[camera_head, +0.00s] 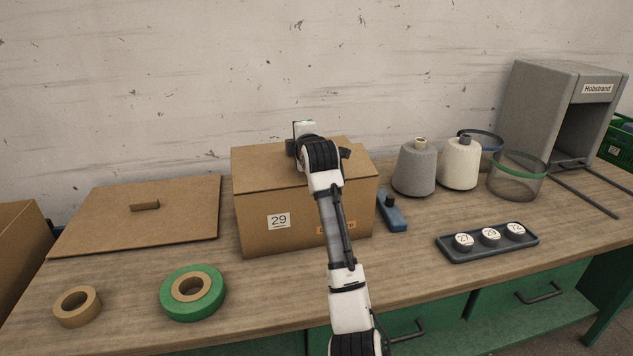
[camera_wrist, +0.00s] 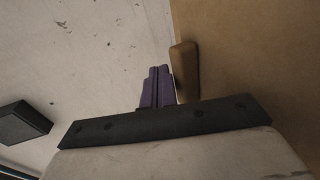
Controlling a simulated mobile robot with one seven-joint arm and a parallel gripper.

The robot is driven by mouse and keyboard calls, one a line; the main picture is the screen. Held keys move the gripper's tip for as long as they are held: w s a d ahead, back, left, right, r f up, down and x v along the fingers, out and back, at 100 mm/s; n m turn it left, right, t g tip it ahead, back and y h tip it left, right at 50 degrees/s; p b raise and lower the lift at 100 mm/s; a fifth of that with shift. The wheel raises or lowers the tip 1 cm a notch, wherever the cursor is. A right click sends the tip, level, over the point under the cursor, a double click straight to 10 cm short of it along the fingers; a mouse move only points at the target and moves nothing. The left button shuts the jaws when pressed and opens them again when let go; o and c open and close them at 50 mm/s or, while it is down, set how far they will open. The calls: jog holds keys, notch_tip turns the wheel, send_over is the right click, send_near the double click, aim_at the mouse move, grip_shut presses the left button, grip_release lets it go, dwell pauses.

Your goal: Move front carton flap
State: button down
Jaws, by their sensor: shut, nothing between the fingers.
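The brown cardboard carton (camera_head: 265,215) stands on the bench with a "29" label on its front. Its top (camera_head: 262,163) looks covered; my arm hides part of the top and front. I cannot make out which panel is the front flap. My gripper shows at the far end of my arm, above the carton's top, with its fingertips hidden in the head view. In the wrist view my gripper (camera_wrist: 158,88) has its purple fingers together and empty. A small brown tab (camera_wrist: 184,72) on a brown cardboard panel (camera_wrist: 250,60) is just right of the fingers.
A flat cardboard panel with a tab (camera_head: 95,222) lies left of the carton. Tape rolls (camera_head: 191,293) lie in front. Yarn cones (camera_head: 415,172), a blue tool (camera_head: 392,216), a tray of numbered discs (camera_head: 488,242) and a grey housing (camera_head: 530,105) are right. The wall is close behind.

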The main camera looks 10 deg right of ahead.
jog(key=shift+w+f+g+p, duration=0.4)
jog(key=shift+f+g+p, duration=0.1)
jog(key=shift+f+g, duration=0.25)
jog(key=shift+f, duration=0.1)
